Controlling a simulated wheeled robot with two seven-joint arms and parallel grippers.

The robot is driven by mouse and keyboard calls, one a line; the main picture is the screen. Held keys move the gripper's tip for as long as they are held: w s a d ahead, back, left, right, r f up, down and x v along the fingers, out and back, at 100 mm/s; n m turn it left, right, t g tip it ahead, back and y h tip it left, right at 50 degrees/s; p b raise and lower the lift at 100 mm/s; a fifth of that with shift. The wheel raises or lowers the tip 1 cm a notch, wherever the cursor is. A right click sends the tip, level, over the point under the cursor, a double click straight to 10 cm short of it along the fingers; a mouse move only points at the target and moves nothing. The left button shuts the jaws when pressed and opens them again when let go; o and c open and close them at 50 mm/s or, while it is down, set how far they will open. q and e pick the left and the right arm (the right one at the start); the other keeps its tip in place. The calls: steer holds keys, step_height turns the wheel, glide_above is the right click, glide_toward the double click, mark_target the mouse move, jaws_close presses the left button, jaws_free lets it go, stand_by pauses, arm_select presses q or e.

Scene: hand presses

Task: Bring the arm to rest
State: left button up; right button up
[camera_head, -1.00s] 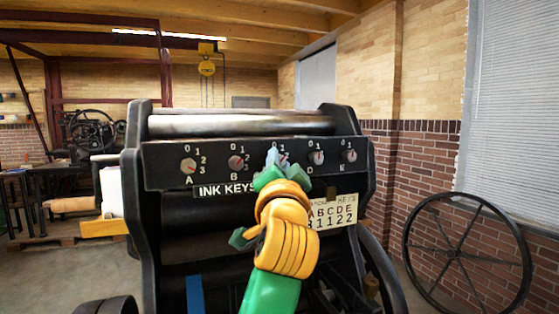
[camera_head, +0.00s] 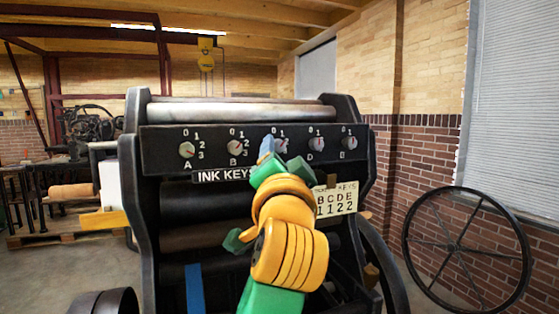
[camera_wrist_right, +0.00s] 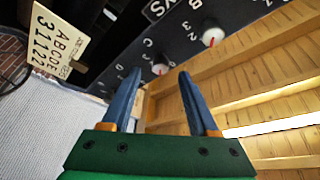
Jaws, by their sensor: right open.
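My right gripper (camera_head: 268,146) is in front of the press's ink key panel (camera_head: 160,158), its arm rising from the bottom middle. In the right wrist view its two blue fingers (camera_wrist_right: 159,76) are apart with nothing between them. Knob C (camera_wrist_right: 159,69) shows past the fingertips there, with a gap. In the head view knob C (camera_head: 281,145) is partly hidden by the gripper. Knobs A (camera_head: 186,150), B (camera_head: 235,147), D (camera_head: 317,144) and E (camera_head: 349,143) are clear of it. My left gripper is out of view.
A cream card (camera_head: 343,200) hangs at the panel's lower right; in the right wrist view the card (camera_wrist_right: 58,42) reads ABCDE 31122. A large spoked wheel (camera_head: 460,245) stands at the right by the brick wall. Open floor lies at the left.

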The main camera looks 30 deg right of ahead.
steer(key=v, duration=0.3)
steer(key=shift+s+b, duration=0.1)
steer(key=shift+b, duration=0.2)
